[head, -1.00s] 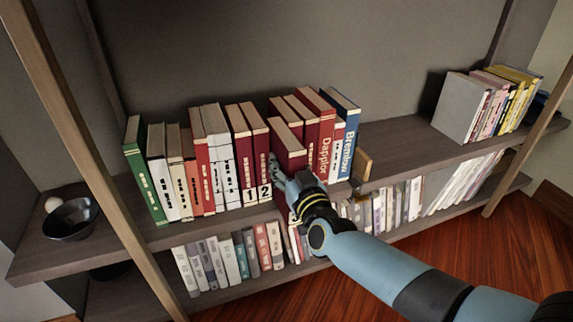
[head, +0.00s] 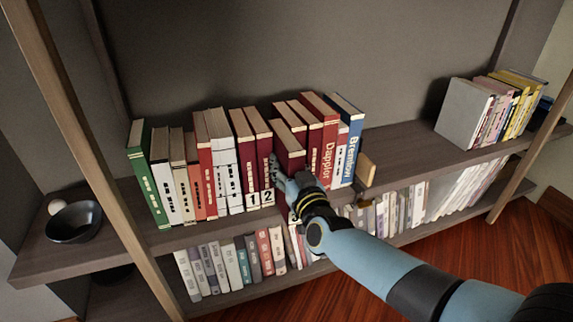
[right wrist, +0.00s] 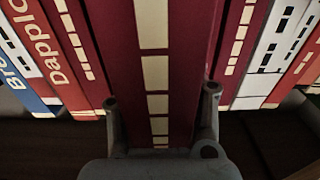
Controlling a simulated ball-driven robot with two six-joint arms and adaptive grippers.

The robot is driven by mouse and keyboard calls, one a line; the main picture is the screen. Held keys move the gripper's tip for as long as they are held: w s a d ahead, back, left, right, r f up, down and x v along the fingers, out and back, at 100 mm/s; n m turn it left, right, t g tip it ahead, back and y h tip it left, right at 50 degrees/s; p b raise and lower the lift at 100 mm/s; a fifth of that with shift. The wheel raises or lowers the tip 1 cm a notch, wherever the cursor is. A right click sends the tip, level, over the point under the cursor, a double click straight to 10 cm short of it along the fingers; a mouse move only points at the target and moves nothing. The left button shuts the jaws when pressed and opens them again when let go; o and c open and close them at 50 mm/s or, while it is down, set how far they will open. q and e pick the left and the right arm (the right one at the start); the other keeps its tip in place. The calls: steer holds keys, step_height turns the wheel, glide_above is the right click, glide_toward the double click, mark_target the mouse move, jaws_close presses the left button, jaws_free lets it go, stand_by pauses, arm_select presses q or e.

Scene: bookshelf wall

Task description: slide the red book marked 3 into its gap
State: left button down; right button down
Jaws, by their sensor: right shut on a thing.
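The held red book (head: 290,151) is dark red with a cream page top and stands upright in the row. It is between the red book marked 2 (head: 262,160) and other dark red books (head: 313,145). Its spine still stands out a little in front of its neighbours. My right gripper (head: 283,173) is shut on its lower spine. In the right wrist view the fingers (right wrist: 162,105) sit on either side of the spine (right wrist: 154,60), which has cream label squares. The mark 3 is hidden by the gripper. My left gripper is not in view.
The book marked 1 (head: 243,160) stands left of 2. The red Dapplor book (head: 328,150) and blue Bremlow book (head: 350,150) stand to the right, beside a wooden block (head: 366,170). A dark bowl (head: 73,222) is at left.

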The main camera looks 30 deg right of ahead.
stand_by(0.4)
steer(key=c, duration=1.1)
jaws_free()
steer(key=o, duration=0.3)
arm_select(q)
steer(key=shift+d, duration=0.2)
arm_select(e)
steer(key=v, duration=1.2)
